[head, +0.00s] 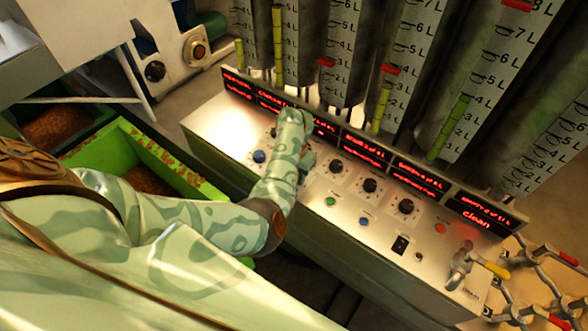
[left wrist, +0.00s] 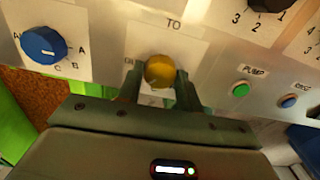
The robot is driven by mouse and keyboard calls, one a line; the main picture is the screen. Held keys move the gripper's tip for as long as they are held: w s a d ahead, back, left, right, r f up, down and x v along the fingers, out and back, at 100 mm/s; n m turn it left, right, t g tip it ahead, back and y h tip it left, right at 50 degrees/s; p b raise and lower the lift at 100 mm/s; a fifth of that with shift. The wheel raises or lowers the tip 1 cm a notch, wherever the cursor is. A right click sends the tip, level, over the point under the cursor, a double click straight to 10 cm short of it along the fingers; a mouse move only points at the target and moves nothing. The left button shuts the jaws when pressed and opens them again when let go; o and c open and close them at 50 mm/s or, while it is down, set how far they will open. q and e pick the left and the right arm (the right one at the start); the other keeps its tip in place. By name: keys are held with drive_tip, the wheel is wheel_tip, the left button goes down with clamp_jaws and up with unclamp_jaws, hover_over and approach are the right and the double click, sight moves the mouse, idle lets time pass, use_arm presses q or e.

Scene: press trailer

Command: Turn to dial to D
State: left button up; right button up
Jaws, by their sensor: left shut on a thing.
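The yellow dial (left wrist: 160,71) sits on a pale plate marked TO in the left wrist view. My left gripper (left wrist: 158,88) is shut on it, with one finger on each side. The fingers hide most of the letters around the dial, and I cannot tell which way it points. In the head view my left gripper (head: 306,162) is at the control panel (head: 310,207), where my arm and hand hide the yellow dial. My right gripper is not in view.
A blue dial (left wrist: 43,45) marked A, B, C is left of the yellow one. A green PUMP button (left wrist: 240,90) and a blue button (left wrist: 288,102) are to the right. Black knobs (head: 370,185), red displays (head: 343,140) and a tap (head: 459,265) are also on the panel.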

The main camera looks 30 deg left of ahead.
use_arm(q)
drive_tip(key=shift+m, duration=0.3)
drive_tip(key=o, duration=1)
wheel_tip(320, 180, up, 16)
drive_tip(key=p, duration=0.5)
drive_tip(key=shift+r+p, duration=0.2)
drive_tip(key=shift+p, duration=0.1)
drive_tip(key=shift+f, duration=0.1)
